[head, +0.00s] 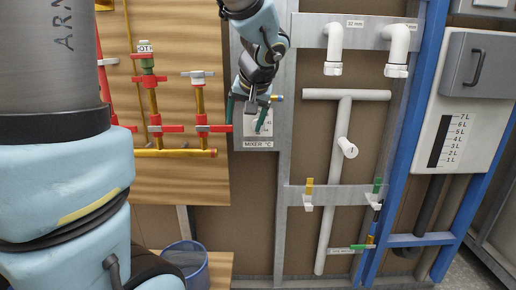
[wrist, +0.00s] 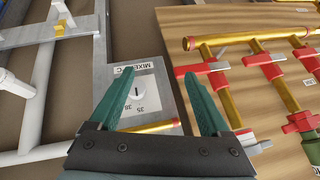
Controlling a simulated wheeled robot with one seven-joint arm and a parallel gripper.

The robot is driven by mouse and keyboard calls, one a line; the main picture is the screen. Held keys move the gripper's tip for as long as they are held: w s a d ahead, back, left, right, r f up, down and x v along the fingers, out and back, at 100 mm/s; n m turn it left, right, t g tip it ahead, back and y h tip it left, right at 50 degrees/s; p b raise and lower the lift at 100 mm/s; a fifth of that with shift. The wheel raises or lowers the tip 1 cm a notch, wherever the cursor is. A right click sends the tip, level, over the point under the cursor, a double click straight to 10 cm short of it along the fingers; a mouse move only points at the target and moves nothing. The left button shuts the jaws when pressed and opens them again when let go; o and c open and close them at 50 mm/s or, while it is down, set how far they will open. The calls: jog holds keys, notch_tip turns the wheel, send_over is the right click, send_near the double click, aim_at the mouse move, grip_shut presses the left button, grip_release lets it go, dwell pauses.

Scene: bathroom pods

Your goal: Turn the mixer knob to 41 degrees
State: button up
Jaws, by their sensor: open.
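The mixer panel (head: 258,145) is a white plate labelled "MIXER °C" on a grey metal board, and my arm partly covers it in the head view. In the wrist view the mixer knob (wrist: 139,93) is small, round and white with a short dark mark. The numbers 35 and 38 show beside it; other scale marks are hidden or too small to read. My gripper (wrist: 158,74) has two green fingers, open and empty. The knob appears between them, nearer the left finger. I cannot tell the depth gap. In the head view my gripper (head: 248,112) is in front of the panel.
Red and gold pipes with valves (head: 175,125) are on the wooden board to the left. White pipes (head: 343,130) are to the right, beside a blue frame post (head: 402,130). A gold pipe (wrist: 155,127) crosses just below the knob in the wrist view. A blue bucket (head: 188,262) stands low.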

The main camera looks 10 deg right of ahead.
jog(key=w+d+r+t+b, duration=0.2)
jog(key=d+r, duration=0.1)
jog(key=d, duration=0.3)
jog(key=d+x, duration=0.1)
jog(key=x, duration=0.9)
jog(key=shift+w+a+f+h, duration=0.2)
jog(key=shift+a+h, duration=0.1)
jog(key=shift+a, duration=0.1)
grip_shut()
